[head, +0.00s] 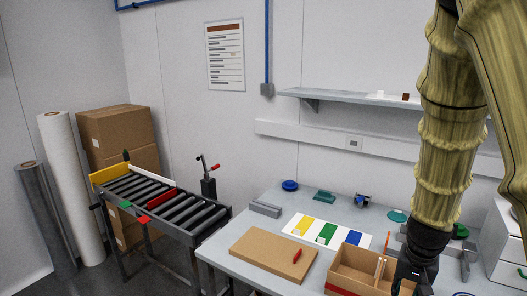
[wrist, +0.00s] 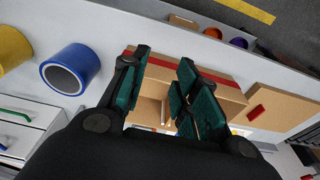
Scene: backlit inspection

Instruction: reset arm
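My arm comes down at the right of the head view, and my gripper (head: 415,272) is low over the right side of an open cardboard box (head: 345,274). In the wrist view my gripper (wrist: 165,88) has its two dark green fingers apart, with nothing held between them. The box with its red stripe (wrist: 225,80) lies beyond the fingers. A thin white and orange upright item (head: 380,267) shows in the box beside my gripper, and part of a pale item shows between the fingers in the wrist view. The fingertips are hidden in the head view.
A brown board (head: 268,254) with a red item (head: 297,256) lies left of the box. A white mat (head: 320,240) with coloured patches is behind it. A blue roll (wrist: 70,70) and white drawers (wrist: 28,130) are at the wrist view's left. A shelf (head: 340,97) is above.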

